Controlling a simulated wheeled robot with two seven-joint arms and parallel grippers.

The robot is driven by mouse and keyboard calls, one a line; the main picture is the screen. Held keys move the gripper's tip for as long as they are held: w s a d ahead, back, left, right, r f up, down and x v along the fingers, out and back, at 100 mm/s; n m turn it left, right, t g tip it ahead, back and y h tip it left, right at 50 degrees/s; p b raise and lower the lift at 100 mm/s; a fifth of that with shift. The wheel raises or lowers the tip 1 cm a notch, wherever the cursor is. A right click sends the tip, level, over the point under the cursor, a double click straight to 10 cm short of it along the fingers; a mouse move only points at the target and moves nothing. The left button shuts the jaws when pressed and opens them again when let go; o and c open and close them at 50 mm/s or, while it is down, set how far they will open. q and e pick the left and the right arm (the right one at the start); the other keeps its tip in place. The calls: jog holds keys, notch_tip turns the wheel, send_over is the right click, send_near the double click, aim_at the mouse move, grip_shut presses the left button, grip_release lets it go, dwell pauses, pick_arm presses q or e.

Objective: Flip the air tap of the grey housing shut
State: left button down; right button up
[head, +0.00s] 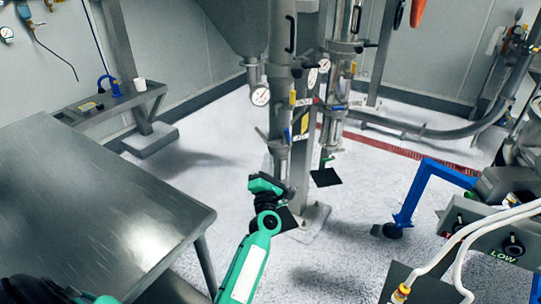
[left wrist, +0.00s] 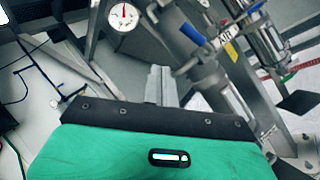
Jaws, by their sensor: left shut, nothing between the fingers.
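A grey upright cylindrical housing (head: 279,80) stands at the centre of the head view. In the left wrist view a blue lever (left wrist: 193,33) shows on a metal fitting up and right of the fingers. My left gripper (head: 280,188) is low in front of the housing's foot, apart from both levers. Its fingers, seen in the left wrist view (left wrist: 160,85), are shut and empty. My right gripper is out of view.
A metal table (head: 95,195) fills the left. Pressure gauges (head: 260,96) hang near the housing. A clear-sided column (head: 341,75) stands just right of it. A blue bent frame (head: 410,200) and a grey control box (head: 490,232) stand to the right.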

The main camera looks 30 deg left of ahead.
pick_arm(q)
jog(key=s, duration=0.2)
jog(key=s+d, duration=0.1)
jog(key=shift+s+f, duration=0.25)
jog(key=shift+s, duration=0.05)
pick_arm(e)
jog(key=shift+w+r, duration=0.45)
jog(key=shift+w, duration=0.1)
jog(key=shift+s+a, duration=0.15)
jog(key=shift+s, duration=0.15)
